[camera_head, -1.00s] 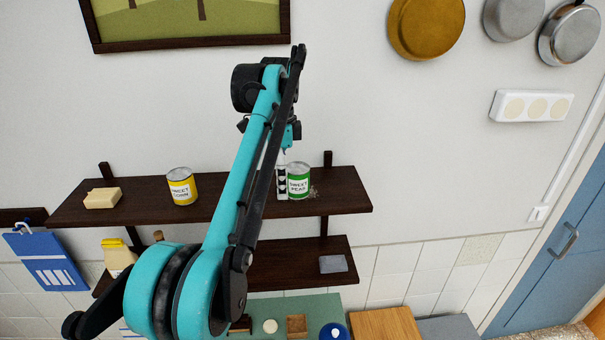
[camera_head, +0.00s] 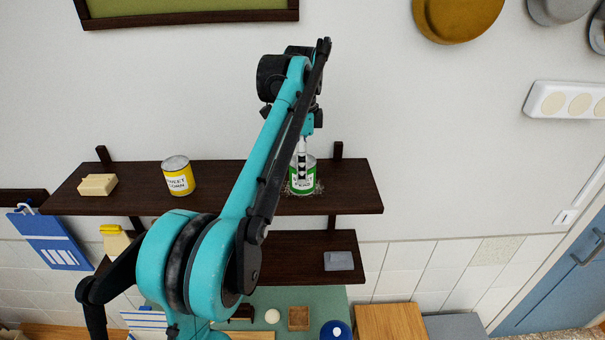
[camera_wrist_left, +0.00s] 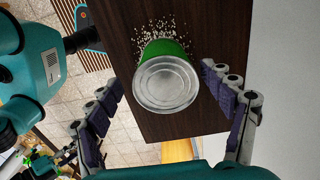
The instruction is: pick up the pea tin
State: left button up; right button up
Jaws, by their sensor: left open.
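The pea tin (camera_head: 306,186), green and white with a "sweet peas" label, stands upright on the right part of the upper dark shelf. My left gripper (camera_head: 302,160) is in front of and over it in the head view, hiding part of the label. In the left wrist view the tin (camera_wrist_left: 166,84) shows its silver lid and green side. The open left gripper (camera_wrist_left: 163,82) has one finger on each side of it, with visible gaps. My right gripper is not in view.
Pale crumbs (camera_wrist_left: 155,33) are scattered on the shelf (camera_head: 232,178) beside the tin. A yellow corn tin (camera_head: 178,177) and a cream block (camera_head: 97,185) stand farther left. A grey item (camera_head: 339,261) lies on the lower shelf. The upper shelf's right end is clear.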

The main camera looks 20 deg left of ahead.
pick_arm(q)
jog(key=f, duration=0.2)
jog(key=w+f, duration=0.1)
jog(key=shift+f+p, duration=0.3)
jog(key=shift+f, duration=0.1)
jog(key=shift+s+f, duration=0.2)
jog(key=shift+f, duration=0.1)
jog(key=c, duration=1.5)
jog(key=shift+r, duration=0.15)
